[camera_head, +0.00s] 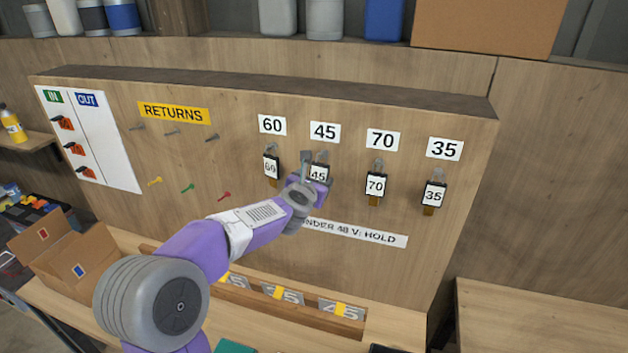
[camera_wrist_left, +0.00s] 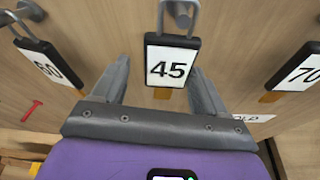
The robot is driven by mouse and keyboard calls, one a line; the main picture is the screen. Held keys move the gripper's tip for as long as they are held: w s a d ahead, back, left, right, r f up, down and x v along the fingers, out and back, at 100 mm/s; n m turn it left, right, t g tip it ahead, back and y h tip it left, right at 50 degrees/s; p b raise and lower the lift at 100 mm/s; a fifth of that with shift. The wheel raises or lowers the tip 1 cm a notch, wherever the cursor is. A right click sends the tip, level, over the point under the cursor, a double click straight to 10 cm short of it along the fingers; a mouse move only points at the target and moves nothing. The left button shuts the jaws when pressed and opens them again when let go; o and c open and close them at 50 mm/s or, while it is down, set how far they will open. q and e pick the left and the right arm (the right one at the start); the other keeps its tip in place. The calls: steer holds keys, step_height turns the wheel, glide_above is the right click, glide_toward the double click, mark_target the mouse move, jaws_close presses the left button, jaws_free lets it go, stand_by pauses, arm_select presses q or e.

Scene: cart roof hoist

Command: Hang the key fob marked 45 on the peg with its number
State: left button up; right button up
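The key fob marked 45 (camera_head: 318,174) is a black-framed white tag hanging below the 45 label (camera_head: 324,131) on the wooden board. In the left wrist view the fob (camera_wrist_left: 170,67) hangs upright from a metal loop at the top edge. My left gripper (camera_head: 313,164) is at the fob, its arm hiding part of the board. In the wrist view its two fingers (camera_wrist_left: 159,72) stand apart with the fob between their tips; a gap shows at the left finger. My right gripper is out of view.
Fobs 60 (camera_head: 271,166), 70 (camera_head: 375,185) and 35 (camera_head: 433,195) hang under matching labels on both sides. Bare returns pegs (camera_head: 172,132) sit under the yellow RETURNS sign (camera_head: 174,112). A ledge with 45-marked plates (camera_head: 341,308) runs below.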

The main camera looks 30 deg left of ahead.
arm_select(q)
steer(key=shift+o, duration=0.6)
steer(key=v, duration=0.7)
steer(key=shift+s, duration=0.3)
